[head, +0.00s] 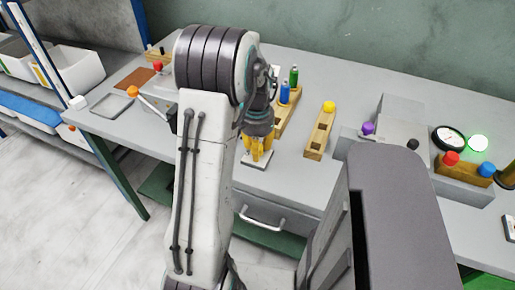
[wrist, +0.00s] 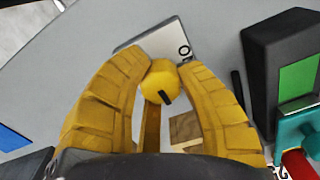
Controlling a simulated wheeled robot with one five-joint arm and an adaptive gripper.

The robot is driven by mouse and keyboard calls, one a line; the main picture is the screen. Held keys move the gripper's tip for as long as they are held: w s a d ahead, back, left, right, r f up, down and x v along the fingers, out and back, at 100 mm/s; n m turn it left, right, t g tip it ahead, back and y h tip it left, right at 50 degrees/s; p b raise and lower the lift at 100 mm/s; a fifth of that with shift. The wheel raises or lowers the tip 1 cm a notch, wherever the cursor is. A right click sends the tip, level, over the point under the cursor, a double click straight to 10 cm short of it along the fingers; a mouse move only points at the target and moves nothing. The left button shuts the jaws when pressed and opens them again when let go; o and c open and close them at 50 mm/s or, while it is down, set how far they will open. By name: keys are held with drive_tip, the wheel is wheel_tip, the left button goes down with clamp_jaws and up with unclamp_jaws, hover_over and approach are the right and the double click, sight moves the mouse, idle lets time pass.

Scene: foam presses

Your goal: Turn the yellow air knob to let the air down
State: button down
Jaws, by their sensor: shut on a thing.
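My gripper (wrist: 158,85) is shut on a yellow knob (wrist: 159,80) with a black pointer mark, seen between the fingertips in the wrist view. A pale plate (wrist: 175,38) with a dark ring mark lies just behind the knob. In the head view my gripper (head: 258,157) points down over the pale plate (head: 256,163) near the table's front edge, and its fingers hide the knob. Another yellow-topped piece (head: 329,106) stands on a wooden block (head: 319,135) to the right, apart from my gripper.
Blue (head: 284,93) and green (head: 294,76) pieces stand on a wooden block behind my gripper. A grey press (head: 392,125) with a purple knob (head: 368,128), a round gauge (head: 449,139) and a lit green lamp (head: 478,143) are at right. A drawer handle (head: 262,219) is below.

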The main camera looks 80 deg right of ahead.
drive_tip(key=shift+a+f, duration=0.15)
drive_tip(key=shift+a, duration=0.05)
drive_tip(key=c, duration=1.2)
unclamp_jaws()
drive_tip(key=shift+w, duration=0.1)
drive_tip(key=o, duration=0.4)
drive_tip(key=shift+d, duration=0.1)
drive_tip(key=shift+r, duration=0.25)
drive_tip(key=shift+d+r, duration=0.1)
drive_tip(key=shift+r, duration=0.2)
wheel_tip(320, 180, up, 11)
drive_tip(key=shift+r, duration=0.1)
